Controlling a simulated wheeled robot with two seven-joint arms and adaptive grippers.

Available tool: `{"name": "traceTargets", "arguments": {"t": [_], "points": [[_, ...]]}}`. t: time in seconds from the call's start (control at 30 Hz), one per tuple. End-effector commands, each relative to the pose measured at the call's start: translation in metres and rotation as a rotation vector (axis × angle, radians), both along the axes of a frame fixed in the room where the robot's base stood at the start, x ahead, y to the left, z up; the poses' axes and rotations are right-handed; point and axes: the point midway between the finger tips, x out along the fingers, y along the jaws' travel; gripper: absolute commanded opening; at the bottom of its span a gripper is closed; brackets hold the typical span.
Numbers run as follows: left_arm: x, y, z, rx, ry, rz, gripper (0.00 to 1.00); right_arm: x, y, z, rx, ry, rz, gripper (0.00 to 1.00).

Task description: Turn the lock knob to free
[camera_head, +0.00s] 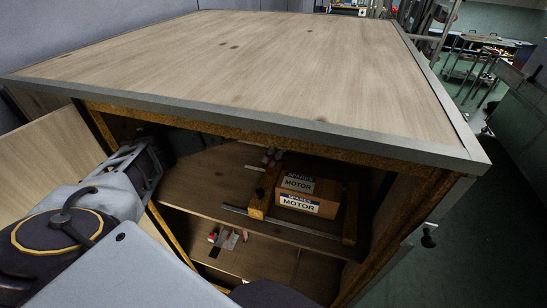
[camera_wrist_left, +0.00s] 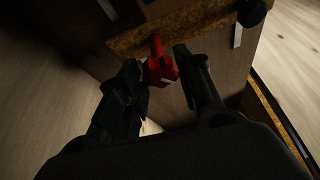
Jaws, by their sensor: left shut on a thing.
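A red lock knob (camera_wrist_left: 157,66) with a narrow upright tab shows in the left wrist view, against the edge of a wooden board. My left gripper (camera_wrist_left: 166,78) has one finger on each side of it and is shut on it. I cannot read from this view whether the knob stands at locked or free. In the head view my left gripper (camera_head: 140,165) reaches into the left side of the open wooden cabinet; its fingertips and the knob are hidden there. My right gripper is not in view.
The wooden cabinet top (camera_head: 260,65) overhangs the opening. A cardboard box (camera_head: 308,190) marked MOTOR sits in a pull-out frame on the upper shelf (camera_head: 205,190). Small red and grey items (camera_head: 225,238) lie on the lower shelf. A door panel (camera_head: 50,160) stands open at left.

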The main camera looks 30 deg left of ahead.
Motion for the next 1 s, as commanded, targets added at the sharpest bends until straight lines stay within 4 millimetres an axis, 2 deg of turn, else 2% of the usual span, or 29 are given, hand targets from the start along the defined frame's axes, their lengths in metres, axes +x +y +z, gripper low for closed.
{"name": "traceTargets", "arguments": {"t": [0.23,0.5,1.0], "points": [[0.002,0.001,0.002,0.0,-0.001,0.198,0.12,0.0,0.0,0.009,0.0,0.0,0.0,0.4],[0.003,0.001,0.001,0.0,0.0,0.337,0.12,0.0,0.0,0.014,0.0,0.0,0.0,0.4],[0.003,0.001,0.0,0.0,-0.001,0.385,0.12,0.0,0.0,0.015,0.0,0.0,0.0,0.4]]}}
